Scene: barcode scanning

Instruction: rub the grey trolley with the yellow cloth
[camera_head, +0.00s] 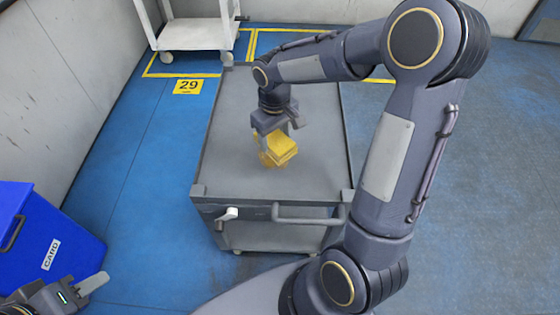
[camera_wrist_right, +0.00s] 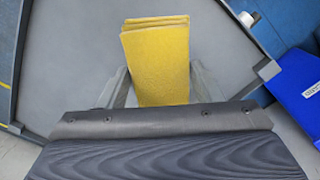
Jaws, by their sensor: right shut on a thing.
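The grey trolley (camera_head: 225,165) stands in the middle of the head view, its flat top facing up. My right gripper (camera_head: 276,143) is over the middle of that top, pointing down, and is shut on the folded yellow cloth (camera_head: 282,148). In the right wrist view the yellow cloth (camera_wrist_right: 158,60) sits between the two fingers, with the grey top (camera_wrist_right: 75,50) behind it. The cloth is at or just above the surface; I cannot tell whether it touches. My left gripper (camera_head: 85,288) is low at the left, partly out of frame, with only one finger clear.
A blue box (camera_head: 75,235) with a white label stands on the floor at the left. A white cart (camera_head: 195,38) stands behind the trolley near a yellow "29" floor mark (camera_head: 187,87). The rest of the trolley top is bare, with raised edges and a front handle (camera_head: 305,214).

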